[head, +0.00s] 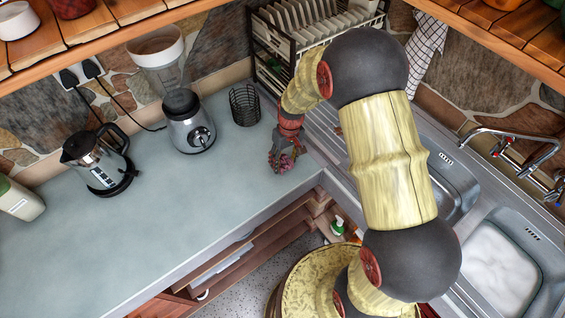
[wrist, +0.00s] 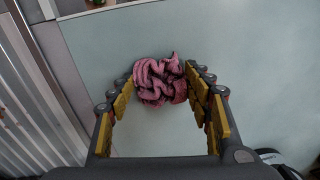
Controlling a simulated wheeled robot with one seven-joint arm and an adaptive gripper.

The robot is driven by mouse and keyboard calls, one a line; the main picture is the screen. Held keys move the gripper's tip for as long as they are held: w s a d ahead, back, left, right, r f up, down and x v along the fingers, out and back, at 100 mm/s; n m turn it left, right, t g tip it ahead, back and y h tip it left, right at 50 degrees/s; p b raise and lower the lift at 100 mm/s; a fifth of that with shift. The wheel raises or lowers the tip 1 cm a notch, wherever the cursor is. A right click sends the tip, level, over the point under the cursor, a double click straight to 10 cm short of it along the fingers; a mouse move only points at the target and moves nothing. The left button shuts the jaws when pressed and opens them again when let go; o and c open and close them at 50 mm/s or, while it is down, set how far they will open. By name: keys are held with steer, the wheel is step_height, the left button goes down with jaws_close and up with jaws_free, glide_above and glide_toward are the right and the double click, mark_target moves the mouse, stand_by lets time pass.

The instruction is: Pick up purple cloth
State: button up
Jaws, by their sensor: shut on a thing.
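The purple cloth (wrist: 160,80) is a crumpled pinkish-purple bundle between the fingertips of my gripper (wrist: 164,88) in the wrist view. Both fingers touch its sides, and my gripper is shut on it. In the head view my gripper (head: 282,160) is at the counter's right part, near the corner by the sink, and the cloth (head: 287,163) shows as a small patch at its tips. I cannot tell whether the cloth still touches the counter.
The grey counter (head: 150,230) is mostly clear in front. A kettle (head: 98,165), a blender (head: 187,125) and a black wire holder (head: 244,105) stand on it. A dish rack (head: 300,30) is at the back. The metal sink (head: 490,260) lies at the right.

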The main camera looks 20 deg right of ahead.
mark_target(283, 162)
stand_by(0.3)
steer(key=shift+r, duration=0.6)
step_height(283, 162, up, 2)
steer(key=shift+r, duration=0.2)
steer(key=s+a+r+p, duration=0.1)
steer(key=s+a+r, duration=0.1)
steer(key=s+r, duration=0.2)
steer(key=s+a+r, duration=0.2)
steer(key=s+r, duration=0.3)
steer(key=s, duration=0.4)
steer(key=shift+s+a+r+p, duration=0.15)
steer(key=shift+a+r+p, duration=0.05)
steer(key=shift+a+p, duration=0.15)
steer(key=shift+o, duration=0.6)
steer(key=c, duration=0.4)
steer(key=shift+c, duration=0.3)
